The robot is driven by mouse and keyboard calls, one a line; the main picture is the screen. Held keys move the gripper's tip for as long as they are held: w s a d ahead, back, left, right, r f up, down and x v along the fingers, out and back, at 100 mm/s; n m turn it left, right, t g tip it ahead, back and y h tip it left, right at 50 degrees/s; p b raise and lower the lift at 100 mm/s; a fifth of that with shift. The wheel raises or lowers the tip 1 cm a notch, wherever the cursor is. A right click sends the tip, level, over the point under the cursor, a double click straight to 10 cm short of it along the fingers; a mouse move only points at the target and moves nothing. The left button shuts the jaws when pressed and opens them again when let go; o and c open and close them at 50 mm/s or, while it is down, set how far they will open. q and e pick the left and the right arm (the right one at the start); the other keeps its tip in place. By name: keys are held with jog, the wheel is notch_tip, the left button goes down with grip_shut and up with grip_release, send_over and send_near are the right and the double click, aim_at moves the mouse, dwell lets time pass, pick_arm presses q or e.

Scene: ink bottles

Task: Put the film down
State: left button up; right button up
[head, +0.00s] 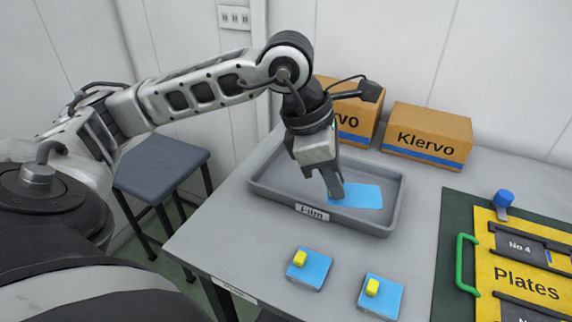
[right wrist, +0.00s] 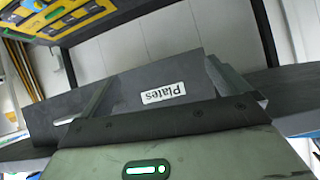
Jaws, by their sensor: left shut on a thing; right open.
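A light blue sheet of film (head: 364,197) lies flat over the floor of the grey tray labelled Film (head: 262,184) in the head view. My left gripper (head: 337,194) points down into the tray and is shut on the film's left part. Its fingers hide that edge, and I cannot tell whether the film touches the tray floor. My right gripper does not show in the head view.
Two blue blocks with yellow knobs, the left one (head: 309,271) and the right one (head: 381,298), stand in front of the tray. Klervo boxes (head: 428,135) stand behind it. A yellow Plates board (head: 487,270) with a green handle (head: 461,265) is at the right. A stool (head: 160,163) stands left.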

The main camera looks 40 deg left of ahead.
pick_arm(q)
jog(key=n+t+y, duration=0.1)
jog(key=n, duration=0.3)
jog(key=n+y+b, duration=0.4)
jog(key=n+b, duration=0.2)
jog(key=n, duration=0.4)
send_over(282, 179)
jog(key=s+d, duration=0.1)
jog(key=s, duration=0.1)
jog(key=f, duration=0.6)
jog(key=shift+w+d, duration=0.1)
jog(key=shift+w, duration=0.1)
jog(key=shift+f, duration=0.2)
jog(key=shift+w+a+f+t, duration=0.1)
jog(key=shift+a+f+t, duration=0.1)
jog(key=shift+f, duration=0.7)
jog(key=shift+w+a+f+t, duration=0.1)
jog(key=shift+a+f, duration=0.05)
jog(key=shift+f, duration=0.7)
pick_arm(e)
jog(key=shift+w+a+f+m+t+y, duration=0.1)
jog(key=shift+a+f+m+t+y, duration=0.1)
jog(key=shift+f, duration=0.4)
jog(key=shift+w+a+f+m+t+y, duration=0.1)
jog(key=shift+a+f+y, duration=0.1)
jog(key=shift+f, duration=0.35)
